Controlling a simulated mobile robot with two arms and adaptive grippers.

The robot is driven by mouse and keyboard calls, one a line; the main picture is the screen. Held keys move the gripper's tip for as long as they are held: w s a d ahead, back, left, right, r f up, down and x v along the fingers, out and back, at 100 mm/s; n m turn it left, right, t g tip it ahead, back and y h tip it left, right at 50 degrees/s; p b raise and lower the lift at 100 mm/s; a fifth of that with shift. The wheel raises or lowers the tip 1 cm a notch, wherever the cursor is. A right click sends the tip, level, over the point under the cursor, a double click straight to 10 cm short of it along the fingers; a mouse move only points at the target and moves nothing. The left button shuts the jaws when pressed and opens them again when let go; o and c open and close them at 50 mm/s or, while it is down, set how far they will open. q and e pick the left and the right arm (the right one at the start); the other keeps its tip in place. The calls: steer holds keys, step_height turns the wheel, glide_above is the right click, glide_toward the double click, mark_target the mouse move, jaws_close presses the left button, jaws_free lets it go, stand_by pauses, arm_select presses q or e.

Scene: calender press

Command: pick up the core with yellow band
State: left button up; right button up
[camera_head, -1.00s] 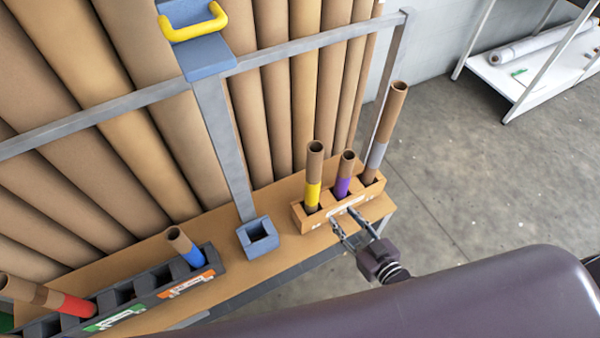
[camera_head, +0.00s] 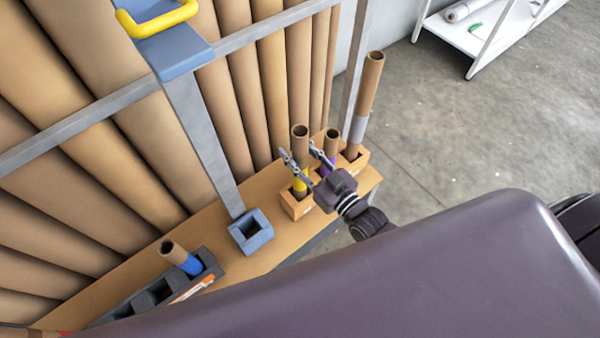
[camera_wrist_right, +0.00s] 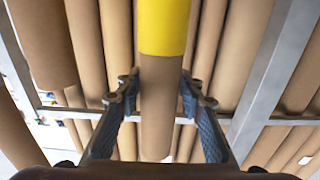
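The core with the yellow band (camera_head: 300,186) stands upright in a slot of the small orange-brown rack (camera_head: 295,209). It also shows in the right wrist view (camera_wrist_right: 163,105), bare brown along its middle with the yellow part at the top of the picture. My right gripper (camera_head: 298,158) is open, one finger on each side of this core, above or near its band. In the right wrist view its fingertips (camera_wrist_right: 160,88) flank the brown part, and I cannot tell whether they touch it. My left gripper is not in view.
A purple-banded core (camera_head: 331,142) and a grey-banded core (camera_head: 366,98) stand close by in the same rack. A blue square holder (camera_head: 250,232) and a dark rack with a blue-banded core (camera_head: 181,257) are to the left. Large brown rolls stand behind a grey rail (camera_head: 270,33).

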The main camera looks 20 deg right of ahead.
steer(key=x, duration=0.4)
steer(key=shift+w+f, duration=0.1)
jaws_close()
stand_by(0.3)
